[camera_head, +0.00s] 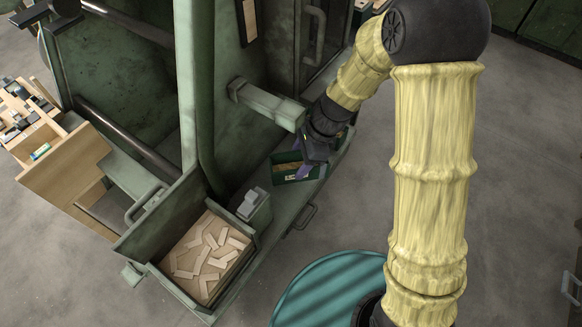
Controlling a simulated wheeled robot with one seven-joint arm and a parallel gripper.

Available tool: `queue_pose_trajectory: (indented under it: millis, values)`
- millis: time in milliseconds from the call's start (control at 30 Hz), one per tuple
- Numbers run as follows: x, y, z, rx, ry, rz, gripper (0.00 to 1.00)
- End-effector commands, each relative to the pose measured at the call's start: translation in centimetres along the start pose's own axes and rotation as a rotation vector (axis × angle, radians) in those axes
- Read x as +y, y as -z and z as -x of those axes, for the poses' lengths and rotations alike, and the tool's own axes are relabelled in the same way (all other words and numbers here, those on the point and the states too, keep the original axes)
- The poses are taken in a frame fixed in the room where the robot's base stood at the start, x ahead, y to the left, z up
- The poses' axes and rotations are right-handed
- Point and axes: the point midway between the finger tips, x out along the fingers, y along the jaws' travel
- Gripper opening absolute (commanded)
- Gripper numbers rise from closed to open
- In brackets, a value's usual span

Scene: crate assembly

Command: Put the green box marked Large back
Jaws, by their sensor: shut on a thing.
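The small green box (288,180) is at the middle of the view, at the ledge of the green machine, with some yellowish contents and a small pale label on its front. The label is too small to read. My gripper (309,170) reaches down from the upper right, and its purple fingers are shut on the right side of the box. The fingertips are partly hidden by the box and the wrist. I cannot tell whether the box rests on the ledge or hangs just above it.
A green machine frame (187,80) with a jutting arm (268,105) stands close left of my gripper. A bin (165,287) of several wooden pieces is at lower left. A wooden shelf unit (62,175) stands far left.

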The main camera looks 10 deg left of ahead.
Motion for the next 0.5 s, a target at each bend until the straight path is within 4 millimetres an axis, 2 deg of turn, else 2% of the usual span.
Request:
queue_pose_trajectory:
  millis: [100,200,300,500]
  values:
    - [-1.6,-1.6,-0.6,0.000,-0.001,0.006,0.32]
    - [-1.5,-0.7,-2.5,0.000,-0.004,-0.003,0.32]
    - [-1.6,-0.3,-3.4,0.000,-0.001,-0.001,0.32]
    - [-1.6,-0.3,-3.5,-0.001,0.000,0.000,0.32]
